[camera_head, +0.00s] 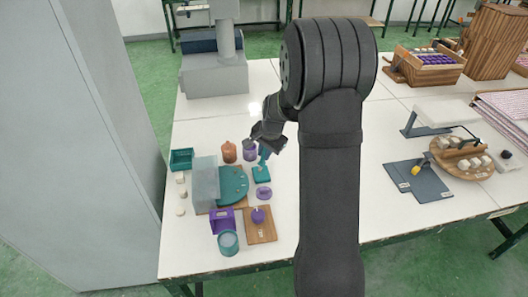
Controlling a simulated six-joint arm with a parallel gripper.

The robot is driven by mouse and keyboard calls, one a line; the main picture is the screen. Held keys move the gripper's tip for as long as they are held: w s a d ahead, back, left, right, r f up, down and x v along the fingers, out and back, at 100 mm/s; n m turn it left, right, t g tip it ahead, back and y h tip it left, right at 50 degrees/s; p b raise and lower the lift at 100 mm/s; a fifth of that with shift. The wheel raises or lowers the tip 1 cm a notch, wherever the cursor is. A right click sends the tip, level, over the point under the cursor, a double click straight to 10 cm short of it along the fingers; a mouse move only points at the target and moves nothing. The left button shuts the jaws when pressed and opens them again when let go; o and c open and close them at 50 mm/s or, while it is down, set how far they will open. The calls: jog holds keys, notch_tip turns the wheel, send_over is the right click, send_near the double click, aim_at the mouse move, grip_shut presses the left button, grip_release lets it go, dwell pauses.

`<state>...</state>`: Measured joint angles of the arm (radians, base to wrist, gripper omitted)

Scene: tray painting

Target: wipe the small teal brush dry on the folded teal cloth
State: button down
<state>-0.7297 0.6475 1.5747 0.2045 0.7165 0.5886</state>
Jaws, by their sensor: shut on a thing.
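My gripper (271,142) is at the left end of the dark arm, above the work area on the white table. It is shut on the small teal brush (264,156), which hangs down from it. The folded teal cloth (261,175) is a small flat square directly below the brush. The brush's lower end is at or just above the cloth's far part; I cannot tell whether they touch. The bristles are too small to make out.
Brown (229,152) and purple (249,150) jars stand just left of the gripper. A purple dish (264,193) lies in front of the cloth. A teal semicircular piece (231,184) and grey block (205,184) are to the left.

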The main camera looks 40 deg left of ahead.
jog(key=shift+a, duration=0.3)
dwell(1.1)
jog(key=shift+d, duration=0.2)
jog(key=shift+d, duration=1.1)
jog(key=shift+a, duration=0.1)
jog(key=shift+a, duration=1.2)
